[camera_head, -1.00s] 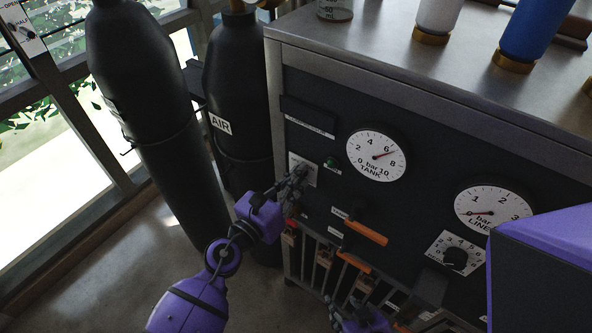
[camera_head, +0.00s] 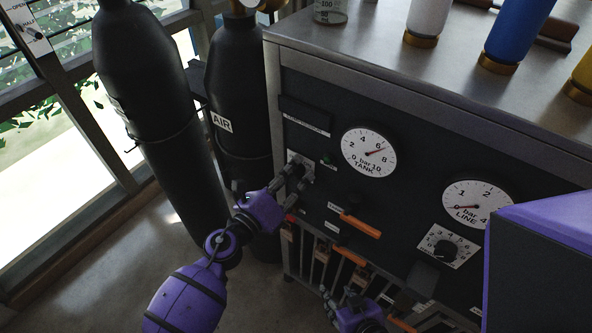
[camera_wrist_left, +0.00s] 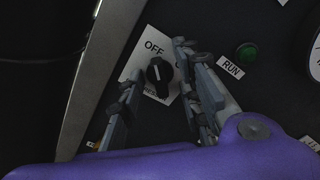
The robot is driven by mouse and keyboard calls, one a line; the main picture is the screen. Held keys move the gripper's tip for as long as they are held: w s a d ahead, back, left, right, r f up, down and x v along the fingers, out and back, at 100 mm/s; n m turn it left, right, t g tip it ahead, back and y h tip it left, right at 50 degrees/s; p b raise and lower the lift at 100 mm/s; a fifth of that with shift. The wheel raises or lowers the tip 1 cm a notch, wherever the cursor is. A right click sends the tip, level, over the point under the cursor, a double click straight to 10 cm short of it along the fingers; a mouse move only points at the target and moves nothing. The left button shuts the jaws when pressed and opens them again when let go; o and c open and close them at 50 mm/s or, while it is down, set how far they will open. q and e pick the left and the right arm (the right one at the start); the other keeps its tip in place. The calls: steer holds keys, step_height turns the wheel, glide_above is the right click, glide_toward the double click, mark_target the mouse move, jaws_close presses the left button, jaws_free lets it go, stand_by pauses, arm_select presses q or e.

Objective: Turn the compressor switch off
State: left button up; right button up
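The compressor switch is a black knob with a white pointer line (camera_wrist_left: 158,73) on a white plate (camera_wrist_left: 137,66) marked OFF, seen in the left wrist view. The plate's other position mark is partly hidden behind a finger. The pointer runs nearly upright in that view. My left gripper (camera_wrist_left: 156,64) is open, with its fingers on either side of the knob; I cannot tell whether they touch it. In the head view my left gripper (camera_head: 293,173) is at the plate (camera_head: 307,160) and covers most of it. My right gripper (camera_head: 340,294) is low in front of the panel, open and empty.
A green lamp (camera_wrist_left: 246,53) labelled RUN is right of the switch. The panel also has a tank gauge (camera_head: 369,153), a line gauge (camera_head: 478,204), an orange lever (camera_head: 361,227) and a dial (camera_head: 447,250). Black cylinders (camera_head: 150,80) stand left.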

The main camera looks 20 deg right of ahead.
arm_select(q)
steer(key=v, duration=0.7)
steer(key=shift+a, duration=0.1)
